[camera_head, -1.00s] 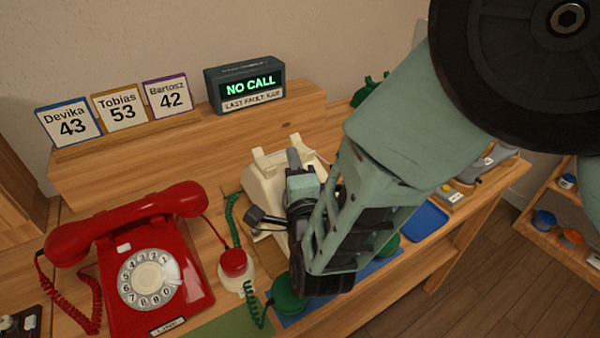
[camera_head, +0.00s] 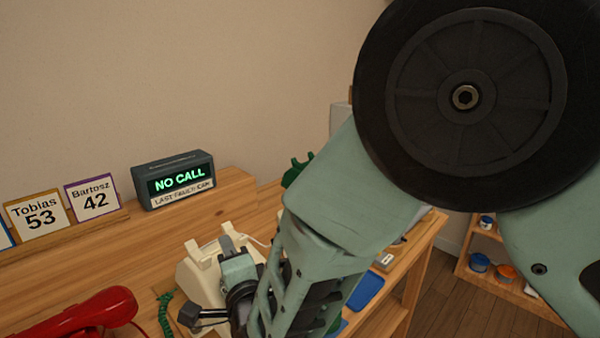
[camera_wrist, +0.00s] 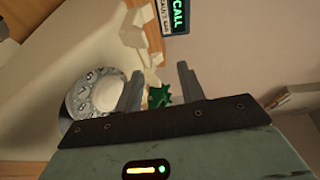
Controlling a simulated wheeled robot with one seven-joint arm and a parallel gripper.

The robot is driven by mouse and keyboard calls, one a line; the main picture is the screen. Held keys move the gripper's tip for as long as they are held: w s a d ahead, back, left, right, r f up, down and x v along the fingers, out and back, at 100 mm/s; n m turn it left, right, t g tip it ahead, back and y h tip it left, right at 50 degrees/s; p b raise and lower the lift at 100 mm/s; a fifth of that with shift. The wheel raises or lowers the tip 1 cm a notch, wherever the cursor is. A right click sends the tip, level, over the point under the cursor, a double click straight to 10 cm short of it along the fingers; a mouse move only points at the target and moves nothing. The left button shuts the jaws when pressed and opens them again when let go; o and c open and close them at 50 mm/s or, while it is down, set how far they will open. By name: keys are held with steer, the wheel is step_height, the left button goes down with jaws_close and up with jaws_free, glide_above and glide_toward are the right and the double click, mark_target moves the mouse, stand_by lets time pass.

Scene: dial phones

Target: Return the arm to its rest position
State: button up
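My arm crosses the right half of the head view, its large black joint at the top. My gripper (camera_head: 228,248) is low in that view, in front of the cream dial phone (camera_head: 200,275), partly hidden by my wrist. In the wrist view my gripper (camera_wrist: 159,82) has its two fingers apart, with no object visibly held. The cream phone's dial (camera_wrist: 96,92) shows beside and beyond the left finger. A green object (camera_wrist: 158,96) shows beyond the gap. I cannot tell whether the gripper touches the cream phone.
A red phone (camera_head: 75,315) is cut off at lower left. A display (camera_head: 178,180) reading "NO CALL" and name cards (camera_head: 93,197) stand on a raised wooden shelf. A blue tray (camera_head: 366,290) lies on the bench at right. A low shelf (camera_head: 512,295) with small pots stands beyond.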

steer(key=s+d+r+n+g+h+p, duration=0.3)
steer(key=s+d+n+g, duration=0.4)
steer(key=d, duration=0.8)
steer(key=s+d+r+n+g+h+p, duration=0.3)
steer(key=s+d+r+n+g+h, duration=0.2)
steer(key=s+d+n, duration=0.6)
steer(key=s+d+r+g, duration=0.1)
steer(key=s+d+g, duration=0.1)
steer(key=s+d, duration=0.1)
steer(key=shift+d+r+n+g, duration=0.3)
steer(key=shift+d+g, duration=0.1)
steer(key=shift+d, duration=0.5)
steer(key=shift+o, duration=0.3)
steer(key=shift+s, duration=0.1)
